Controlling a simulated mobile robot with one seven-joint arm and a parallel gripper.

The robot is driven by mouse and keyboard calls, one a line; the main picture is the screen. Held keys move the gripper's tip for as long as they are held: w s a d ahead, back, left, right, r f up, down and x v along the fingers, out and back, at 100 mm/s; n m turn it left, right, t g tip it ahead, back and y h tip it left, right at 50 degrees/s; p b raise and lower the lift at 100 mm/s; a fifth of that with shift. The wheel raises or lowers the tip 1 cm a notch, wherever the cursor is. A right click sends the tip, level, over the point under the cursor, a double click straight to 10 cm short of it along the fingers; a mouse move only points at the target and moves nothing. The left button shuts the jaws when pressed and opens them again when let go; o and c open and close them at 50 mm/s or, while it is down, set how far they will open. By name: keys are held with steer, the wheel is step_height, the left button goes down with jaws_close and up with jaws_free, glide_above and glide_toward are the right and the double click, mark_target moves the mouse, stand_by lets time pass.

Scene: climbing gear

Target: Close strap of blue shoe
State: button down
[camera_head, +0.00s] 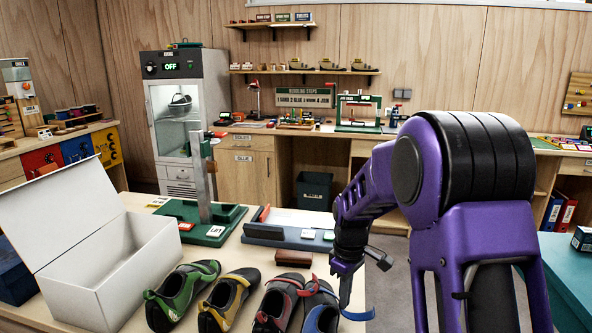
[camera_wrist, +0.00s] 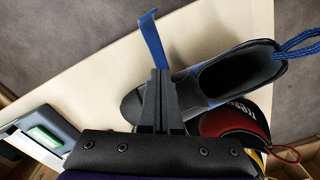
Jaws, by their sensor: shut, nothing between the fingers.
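The blue shoe (camera_head: 321,317) is black with blue parts and stands at the right end of a row of shoes, at the table's right edge. Its blue strap (camera_head: 358,315) sticks out to the right, away from the shoe. My gripper (camera_head: 344,300) points down beside the shoe, at the strap. In the wrist view, the shut fingers (camera_wrist: 160,75) lie beside the shoe's opening (camera_wrist: 235,72), and the strap (camera_wrist: 152,40) shows just beyond their tips. The fingers hide part of the strap; whether they touch it I cannot tell.
A red shoe (camera_head: 278,302), a yellow shoe (camera_head: 228,300) and a green shoe (camera_head: 182,295) stand to the left. An open white box (camera_head: 110,275) is further left. A green stand (camera_head: 205,222) and a blue-grey block (camera_head: 285,238) sit behind. Floor shows beyond the table edge.

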steer(key=shift+w+a+r+p, duration=0.1)
steer(key=shift+a+r+p, duration=0.7)
steer(key=shift+r, duration=0.15)
steer(key=shift+a+r+p, duration=0.7)
steer(key=shift+r+p, duration=0.05)
steer(key=shift+r, duration=0.15)
steer(key=shift+a, duration=0.1)
steer(key=shift+w+a+r+p, duration=0.1)
steer(key=shift+a+r+p, duration=0.2)
steer(key=shift+a, duration=0.45)
steer(key=shift+w+a+r+p, duration=0.1)
steer(key=shift+a+r+p, duration=0.2)
steer(key=shift+a, duration=0.45)
steer(key=shift+a+r+p, duration=0.2)
steer(key=shift+a+p, duration=0.1)
steer(key=shift+a, duration=0.45)
steer(key=shift+r+p, duration=2.35)
steer(key=shift+r, duration=1.2)
